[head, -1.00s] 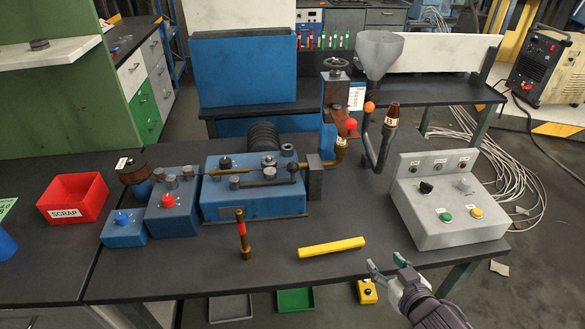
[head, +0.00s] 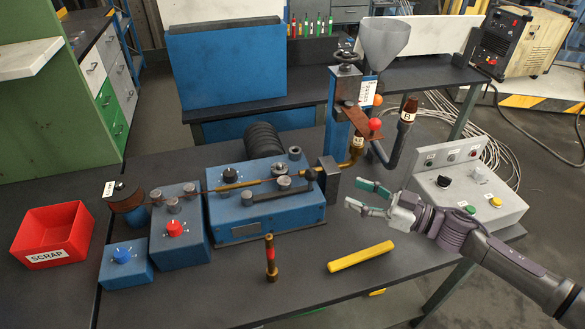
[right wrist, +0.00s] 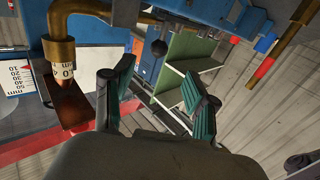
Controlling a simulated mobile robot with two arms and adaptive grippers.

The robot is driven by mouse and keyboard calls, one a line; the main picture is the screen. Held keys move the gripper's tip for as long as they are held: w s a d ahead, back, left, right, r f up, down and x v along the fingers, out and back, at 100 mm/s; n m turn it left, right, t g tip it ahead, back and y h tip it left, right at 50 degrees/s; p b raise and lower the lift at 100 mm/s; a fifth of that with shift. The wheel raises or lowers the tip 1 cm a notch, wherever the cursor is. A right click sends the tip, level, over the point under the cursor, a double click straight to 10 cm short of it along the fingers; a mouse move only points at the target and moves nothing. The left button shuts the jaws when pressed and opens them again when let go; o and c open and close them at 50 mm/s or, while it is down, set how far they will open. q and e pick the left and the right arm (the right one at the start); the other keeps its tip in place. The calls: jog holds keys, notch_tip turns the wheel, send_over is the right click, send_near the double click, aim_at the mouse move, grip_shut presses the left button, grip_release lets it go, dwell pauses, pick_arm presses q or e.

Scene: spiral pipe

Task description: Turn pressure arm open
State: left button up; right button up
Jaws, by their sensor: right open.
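A blue machine block (head: 262,222) stands on the dark bench. My left gripper is out of view.
A dark upright block (head: 328,180) and a bent brass pipe (head: 352,165) stand close to the knob. A grey control box (head: 465,195) sits behind my right arm. A yellow bar (head: 360,256) and a brass-and-red tool (head: 270,258) are in front. A red scrap bin (head: 52,235) is at left.

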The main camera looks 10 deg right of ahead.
aim_at(311, 175)
jog(key=p+x, duration=0.2)
jog(key=x, duration=0.9)
jog(key=shift+w+a+r, duration=0.2)
jog(key=shift+w+a, duration=0.05)
jog(key=shift+w+a+f, duration=0.1)
jog(key=shift+w+a, duration=0.1)
jog(key=shift+a, duration=0.05)
jog(key=shift+c, duration=0.4)
jog(key=c, duration=0.8)
grip_shut()
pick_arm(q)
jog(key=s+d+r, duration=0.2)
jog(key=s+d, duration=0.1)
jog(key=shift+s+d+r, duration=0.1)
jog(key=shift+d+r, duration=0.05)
